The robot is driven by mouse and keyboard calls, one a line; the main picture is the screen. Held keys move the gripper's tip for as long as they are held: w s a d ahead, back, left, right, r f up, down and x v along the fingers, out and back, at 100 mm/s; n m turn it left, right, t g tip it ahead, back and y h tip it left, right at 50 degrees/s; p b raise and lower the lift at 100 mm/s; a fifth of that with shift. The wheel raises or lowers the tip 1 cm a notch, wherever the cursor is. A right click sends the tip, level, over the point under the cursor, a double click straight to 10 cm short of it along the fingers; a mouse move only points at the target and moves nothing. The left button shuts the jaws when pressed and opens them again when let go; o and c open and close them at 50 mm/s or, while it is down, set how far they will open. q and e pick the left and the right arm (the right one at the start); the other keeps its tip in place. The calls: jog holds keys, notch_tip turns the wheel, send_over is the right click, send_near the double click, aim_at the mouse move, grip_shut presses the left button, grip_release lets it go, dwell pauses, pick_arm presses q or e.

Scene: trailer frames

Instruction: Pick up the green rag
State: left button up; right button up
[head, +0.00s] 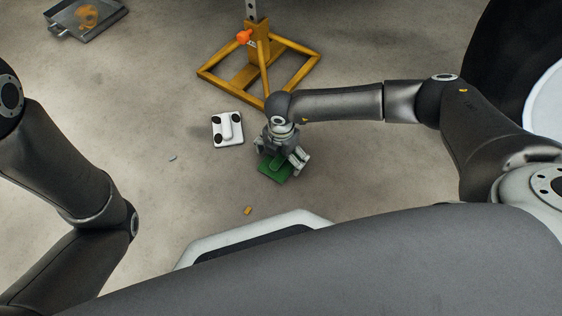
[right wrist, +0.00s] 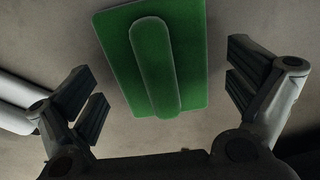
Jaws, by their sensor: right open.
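The green rag (head: 274,170) lies on the floor in the head view, partly hidden under my right gripper (head: 283,160). In the right wrist view the rag (right wrist: 190,60) is a flat green rectangle with a raised, rounded strip along its middle. My right gripper (right wrist: 166,105) is open, with its fingers apart on the left and right of the rag. The rag is not between closed fingers, and I see no contact. My left arm shows at the left of the head view, but its gripper is out of view.
A white block with dark round feet (head: 228,129) lies left of the rag; part of a white thing (right wrist: 16,105) shows in the wrist view. A yellow stand (head: 230,74) is behind, a metal tray (head: 62,30) far left. Small scraps (head: 248,210) dot the open floor.

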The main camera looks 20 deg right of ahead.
jog(key=c, duration=1.2)
jog(key=shift+c, duration=1.4)
jog(key=shift+d, duration=0.1)
jog(key=shift+c, duration=0.4)
